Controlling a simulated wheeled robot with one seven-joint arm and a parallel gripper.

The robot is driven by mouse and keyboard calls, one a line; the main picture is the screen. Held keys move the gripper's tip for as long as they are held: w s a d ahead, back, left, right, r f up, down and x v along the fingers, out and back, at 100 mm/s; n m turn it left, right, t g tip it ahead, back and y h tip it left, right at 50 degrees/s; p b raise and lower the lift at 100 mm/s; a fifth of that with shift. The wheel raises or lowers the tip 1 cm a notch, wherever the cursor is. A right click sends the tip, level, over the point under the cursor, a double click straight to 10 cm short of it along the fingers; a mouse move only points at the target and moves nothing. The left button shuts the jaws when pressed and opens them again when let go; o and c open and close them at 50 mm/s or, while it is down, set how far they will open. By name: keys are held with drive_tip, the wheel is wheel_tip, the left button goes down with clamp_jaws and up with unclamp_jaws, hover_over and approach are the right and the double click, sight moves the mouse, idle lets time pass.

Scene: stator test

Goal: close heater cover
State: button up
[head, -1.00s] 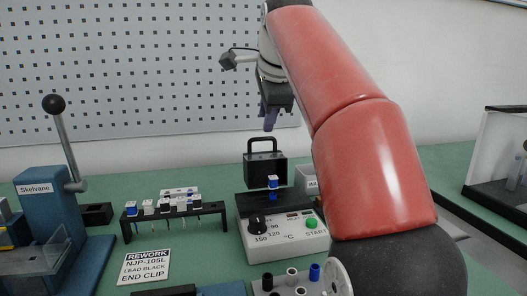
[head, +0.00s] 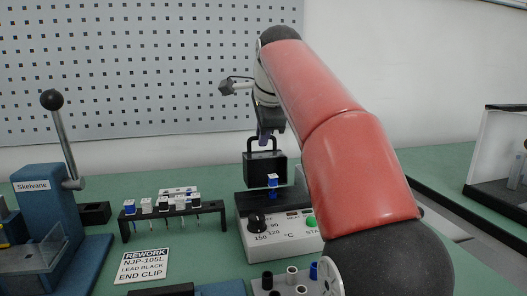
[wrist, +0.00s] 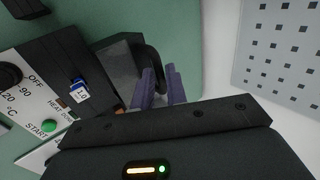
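The heater (head: 283,237) is a white box with a knob, a green START button and a black top. Its black cover (head: 265,169) stands upright at the back with an arched handle (head: 250,146) on top. In the wrist view the cover (wrist: 117,68) and handle (wrist: 153,58) show just beyond the fingers. A blue-and-white part (head: 272,182) stands on the heater top in front of the cover. My gripper (wrist: 159,72) has purple fingers parted with a gap, open, at the handle. I cannot tell whether the handle lies between them or they touch it.
A black rack (head: 173,210) with several blue, white and black parts stands left of the heater. A blue lever press (head: 45,220) is at far left. A label card (head: 142,266) lies in front. A pegboard wall (head: 150,70) rises behind.

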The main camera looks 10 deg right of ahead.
clamp_jaws()
drive_tip(key=shift+s, duration=0.1)
drive_tip(key=shift+s+r, duration=0.3)
drive_tip(key=shift+s, duration=0.35)
drive_tip(key=shift+s+r, duration=0.25)
drive_tip(key=shift+s, duration=0.4)
drive_tip(key=shift+s+r+b, duration=0.15)
drive_tip(key=shift+s+b, duration=0.3)
drive_tip(key=shift+s, duration=1.1)
